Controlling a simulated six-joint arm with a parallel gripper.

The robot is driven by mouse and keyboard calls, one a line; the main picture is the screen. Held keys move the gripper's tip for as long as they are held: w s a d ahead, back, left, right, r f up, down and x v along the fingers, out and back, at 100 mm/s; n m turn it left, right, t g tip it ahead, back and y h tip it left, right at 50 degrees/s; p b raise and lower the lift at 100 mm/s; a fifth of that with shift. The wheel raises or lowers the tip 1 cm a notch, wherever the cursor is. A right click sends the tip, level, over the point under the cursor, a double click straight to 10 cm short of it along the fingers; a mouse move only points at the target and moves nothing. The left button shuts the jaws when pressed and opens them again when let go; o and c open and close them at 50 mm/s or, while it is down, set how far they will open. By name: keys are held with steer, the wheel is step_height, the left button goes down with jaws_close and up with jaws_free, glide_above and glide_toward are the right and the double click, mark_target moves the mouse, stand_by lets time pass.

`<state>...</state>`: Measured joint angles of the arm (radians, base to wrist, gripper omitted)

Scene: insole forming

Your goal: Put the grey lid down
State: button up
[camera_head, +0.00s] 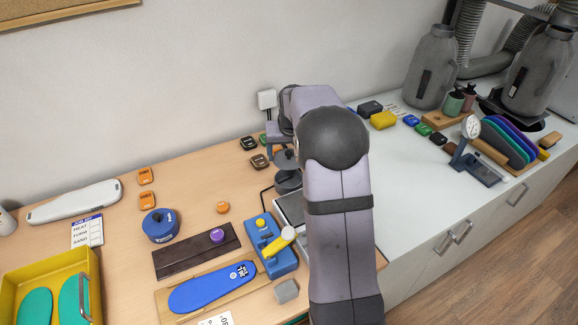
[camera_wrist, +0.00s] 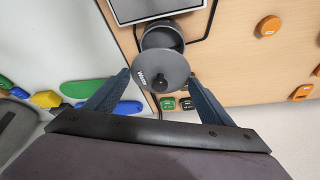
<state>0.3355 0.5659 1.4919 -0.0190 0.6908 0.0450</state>
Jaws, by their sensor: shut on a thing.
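The grey lid (camera_wrist: 162,66) is a round disc with a black knob (camera_wrist: 160,84), seen between my gripper's fingers (camera_wrist: 159,80) in the wrist view. My gripper is shut on the lid, with a fingertip at either side of it. In the head view the lid (camera_head: 285,159) is just above a dark grey round pot (camera_head: 288,180), beside my arm. The pot's rim (camera_wrist: 161,36) shows past the lid in the wrist view. I cannot tell whether lid and pot touch. My arm hides part of the gripper in the head view.
A flat framed device (camera_head: 290,208) lies close in front of the pot. Small dark and orange boxes (camera_head: 259,161) lie behind and left. A blue fixture (camera_head: 270,245) stands in front. The white counter (camera_head: 415,185) right of my arm has clear room.

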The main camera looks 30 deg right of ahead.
step_height(320, 180, up, 2)
steer(key=shift+w+a+r, duration=0.15)
steer(key=shift+a, duration=0.2)
steer(key=s+a+f+n+y, duration=0.1)
steer(key=a+f+n, duration=0.3)
steer(key=a, duration=0.7)
steer(key=shift+s+a+y+p, duration=0.3)
steer(key=shift+s+a, duration=0.1)
steer(key=shift+f+p, duration=1.25)
steer(key=shift+f, duration=3.7)
